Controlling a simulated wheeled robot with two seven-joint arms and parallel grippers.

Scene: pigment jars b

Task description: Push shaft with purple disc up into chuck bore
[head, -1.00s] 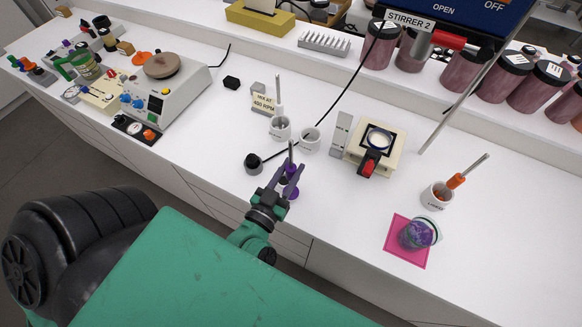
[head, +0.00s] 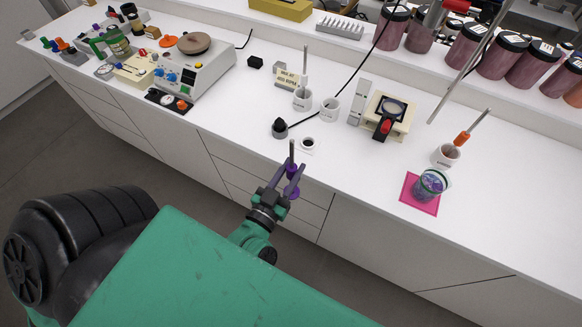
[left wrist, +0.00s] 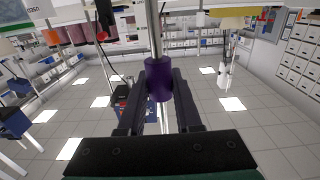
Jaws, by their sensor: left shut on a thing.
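My left gripper (head: 291,180) is shut on a thin upright grey shaft (head: 291,150) at its purple collar (head: 292,170). The purple disc (head: 292,193) shows below the fingers in the head view. In the left wrist view, the collar (left wrist: 158,82) sits between the two dark fingers, and the grey shaft (left wrist: 154,30) rises from it. The disc is hidden there. In the head view the gripper appears against the drawer fronts, just this side of the bench edge. I cannot make out the chuck or its bore in either view. My right gripper is not in view.
White pots (head: 330,108) stand behind. A pink mat (head: 412,195) bears a jar (head: 432,183). A slanted metal rod (head: 466,80) stands at the right.

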